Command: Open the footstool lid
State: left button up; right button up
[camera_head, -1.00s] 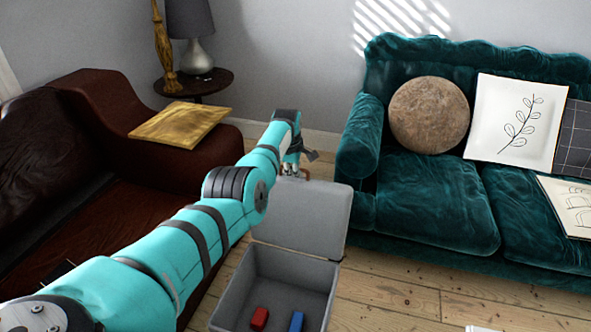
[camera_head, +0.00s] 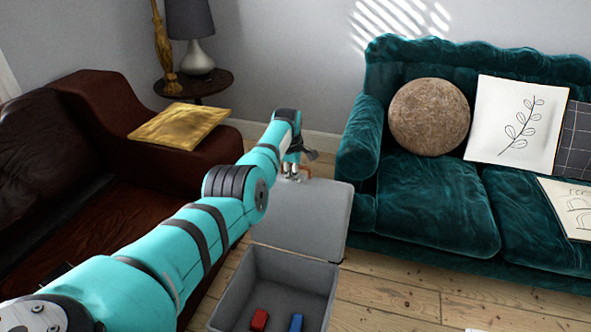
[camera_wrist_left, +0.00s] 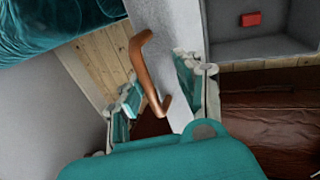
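The grey footstool (camera_head: 238,286) stands on the floor with its box open. Its lid (camera_head: 305,215) is swung back away from the box, toward the sofa and far wall. A copper handle (camera_wrist_left: 143,66) is on the lid's edge in the left wrist view. My left gripper (camera_head: 292,172) is at the lid's far edge, by the handle. In the left wrist view its fingers (camera_wrist_left: 163,97) stand apart on either side of the handle. Whether they touch it is unclear. A red block (camera_head: 259,320) and a blue block (camera_head: 296,322) lie inside the box. My right gripper is not in view.
A teal sofa (camera_head: 435,205) stands close to the right of the lid. A brown leather sofa (camera_head: 160,150) with a gold cushion (camera_head: 180,125) is on the left. A side table (camera_head: 195,84) with a lamp is at the back.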

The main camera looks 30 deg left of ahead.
pick_arm(q)
jog(key=a+v, duration=0.1)
jog(key=v, duration=1.1)
jog(key=shift+d, duration=0.45)
